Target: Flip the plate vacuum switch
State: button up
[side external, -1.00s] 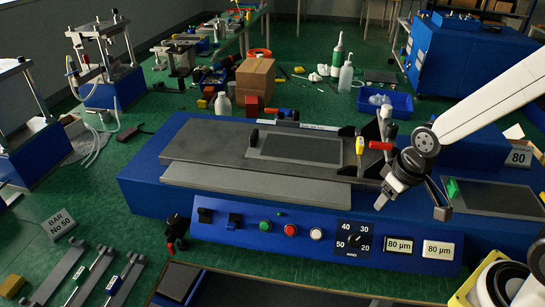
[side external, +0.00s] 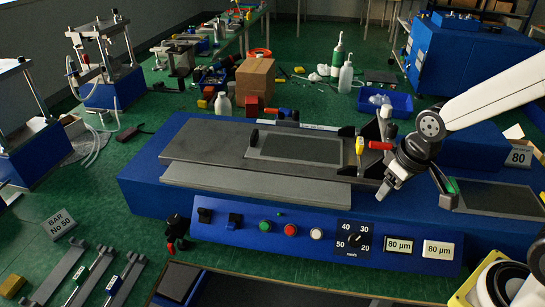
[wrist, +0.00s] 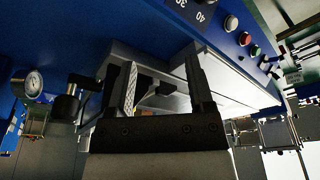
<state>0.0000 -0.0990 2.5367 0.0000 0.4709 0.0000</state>
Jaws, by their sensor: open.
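Two black switches, a left one (side external: 204,215) and a right one (side external: 234,220), sit at the left end of the blue front panel (side external: 330,268). I cannot read their labels or tell which is the plate vacuum switch. In the wrist view they appear only as small dark shapes at the right. My gripper (side external: 415,196) is open and empty above the right part of the panel, well to the right of both switches. Its two spread fingers also show in the wrist view (wrist: 163,88), with nothing between them.
Green (side external: 265,226), red (side external: 290,230) and white (side external: 316,234) buttons and a numbered dial (side external: 354,238) lie between the switches and my gripper. A grey plate bed (side external: 205,150) rises behind the panel. A black-and-red part (side external: 378,145) stands close behind my gripper.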

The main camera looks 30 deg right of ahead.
jog(key=w+a+n+h, duration=0.2)
jog(key=w+n, duration=0.1)
jog(key=n, duration=0.1)
jog(key=w+a+n+g+h, duration=0.1)
jog(key=w+a+n+h, duration=0.1)
jog(key=n, duration=0.3)
jog(key=w+a+r+n+h, duration=0.1)
jog(key=w+a+n+h, duration=0.1)
jog(key=w+a+n, duration=0.1)
jog(key=shift+w+a+n+g, duration=0.4)
jog(key=shift+w+n, duration=0.15)
jog(key=shift+n, duration=0.15)
jog(key=w+a+n+t+h, duration=0.1)
jog(key=a+n, duration=0.1)
jog(key=w+a+n+t+h, duration=0.1)
jog(key=w+a+n, duration=0.1)
jog(key=a, duration=0.1)
jog(key=w+a+n+t+h, duration=0.1)
jog(key=a+h, duration=0.1)
jog(key=shift+w+a+r+n, duration=0.15)
jog(key=shift+w+a+n, duration=0.05)
jog(key=shift+w+n, duration=0.2)
jog(key=a+n+t+h, duration=0.3)
jog(key=a+n+t, duration=0.55)
jog(key=a, duration=0.95)
send_near(232, 225)
jog(key=x, duration=0.2)
jog(key=shift+m+t, duration=0.25)
jog(key=shift+m, duration=0.1)
